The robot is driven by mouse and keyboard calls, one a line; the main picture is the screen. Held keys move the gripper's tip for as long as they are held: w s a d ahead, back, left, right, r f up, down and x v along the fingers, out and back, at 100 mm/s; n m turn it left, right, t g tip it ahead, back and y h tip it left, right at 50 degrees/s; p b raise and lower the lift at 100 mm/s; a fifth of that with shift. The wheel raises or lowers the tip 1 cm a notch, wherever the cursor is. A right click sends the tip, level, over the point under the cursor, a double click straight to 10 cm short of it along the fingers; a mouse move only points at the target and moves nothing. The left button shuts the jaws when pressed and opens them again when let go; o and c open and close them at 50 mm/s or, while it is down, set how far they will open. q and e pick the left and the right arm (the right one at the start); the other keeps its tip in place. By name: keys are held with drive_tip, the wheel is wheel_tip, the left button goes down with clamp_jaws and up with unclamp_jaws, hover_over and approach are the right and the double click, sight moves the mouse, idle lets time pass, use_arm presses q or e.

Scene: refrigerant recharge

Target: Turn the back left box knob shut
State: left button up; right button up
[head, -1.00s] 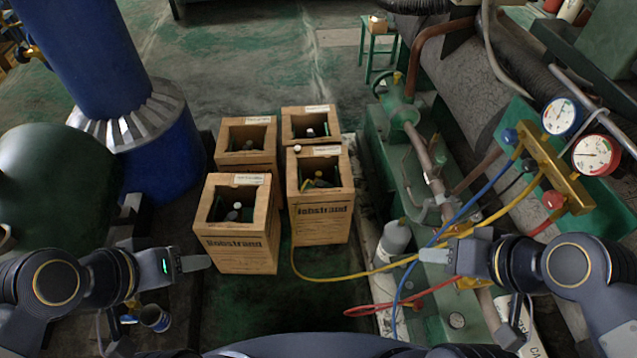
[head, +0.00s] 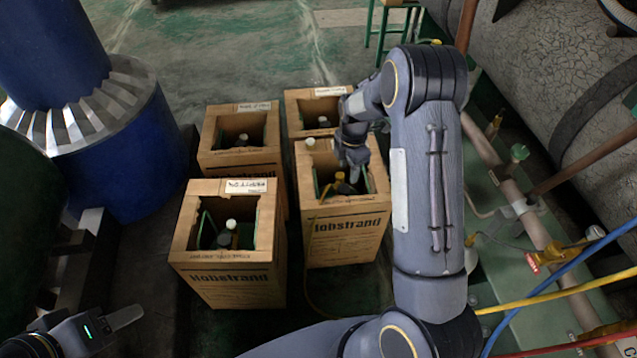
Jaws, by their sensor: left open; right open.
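Several wooden boxes stand on the floor in two rows. The back left box (head: 208,150) has an open top with a small knob (head: 242,139) inside; its setting is too small to tell. My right gripper (head: 350,180) is open, reaching down into the front right box (head: 345,238), near a black and yellow fitting (head: 343,184). I cannot tell whether it touches the fitting. My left gripper (head: 122,318) is open and empty at lower left, away from the boxes.
The front left box (head: 232,278) holds a dark knob and a white-capped part. The back right box (head: 292,104) is partly behind my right arm. A blue column (head: 145,150) stands left; pipes and hoses (head: 560,295) are right.

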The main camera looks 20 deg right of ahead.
sight(345, 188)
drive_tip(key=shift+w+a+f, duration=0.1)
drive_tip(key=shift+w+f, duration=0.3)
drive_tip(key=shift+f, duration=0.4)
drive_tip(key=shift+f+n, duration=0.3)
drive_tip(key=shift+f, duration=0.05)
wheel_tip(345, 188, down, 7)
drive_tip(key=shift+r+b, duration=0.15)
drive_tip(key=shift+b, duration=1.1)
drive_tip(key=shift+c, duration=0.5)
drive_tip(key=c, duration=0.6)
